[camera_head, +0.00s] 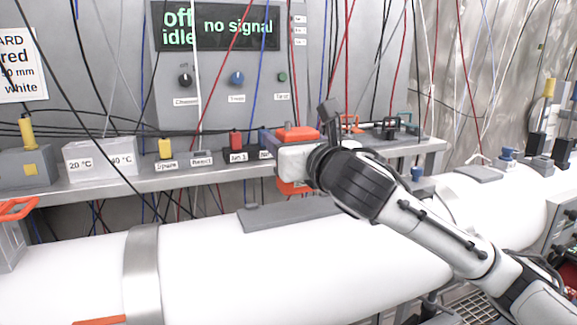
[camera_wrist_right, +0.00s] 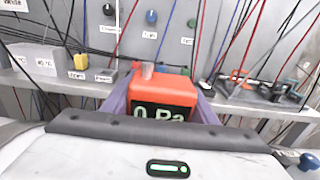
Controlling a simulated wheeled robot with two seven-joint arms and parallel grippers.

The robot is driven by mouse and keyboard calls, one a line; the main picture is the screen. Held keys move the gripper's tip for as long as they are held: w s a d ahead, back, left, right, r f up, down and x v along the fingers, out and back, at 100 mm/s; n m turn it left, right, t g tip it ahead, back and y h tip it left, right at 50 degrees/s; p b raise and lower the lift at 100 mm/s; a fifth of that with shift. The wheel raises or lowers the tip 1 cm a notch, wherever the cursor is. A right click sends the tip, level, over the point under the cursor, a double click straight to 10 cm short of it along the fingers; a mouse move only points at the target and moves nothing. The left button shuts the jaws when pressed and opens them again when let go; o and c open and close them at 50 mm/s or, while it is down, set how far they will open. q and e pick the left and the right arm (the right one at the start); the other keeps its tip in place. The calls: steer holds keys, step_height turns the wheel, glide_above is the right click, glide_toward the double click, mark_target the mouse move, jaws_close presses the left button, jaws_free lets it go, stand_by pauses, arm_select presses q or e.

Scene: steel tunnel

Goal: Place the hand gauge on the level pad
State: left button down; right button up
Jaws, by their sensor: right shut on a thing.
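The hand gauge (camera_head: 296,133) is an orange block with a dark display reading "0 Pa" in the right wrist view (camera_wrist_right: 164,98). My right gripper (camera_wrist_right: 163,104) is shut on it, with a purple finger on either side. In the head view the gauge is partly hidden behind my white and black right wrist. It is in front of the shelf and above the white pipe. A flat grey pad (camera_head: 272,216) lies on top of the pipe, below the gauge; whether it is the level pad I cannot tell. My left gripper is not in view.
A steel shelf (camera_head: 115,187) behind the pipe holds labelled blocks, including a yellow-topped one (camera_head: 165,149) and a red-topped one (camera_head: 236,140). Many cables hang in front of the wall panel (camera_head: 225,60). Another grey plate (camera_head: 478,174) is on the pipe at right.

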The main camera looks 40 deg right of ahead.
step_height(320, 180, down, 4)
steer(key=shift+r+b, duration=0.1)
steer(key=shift+b, duration=0.25)
steer(key=o, duration=1.3)
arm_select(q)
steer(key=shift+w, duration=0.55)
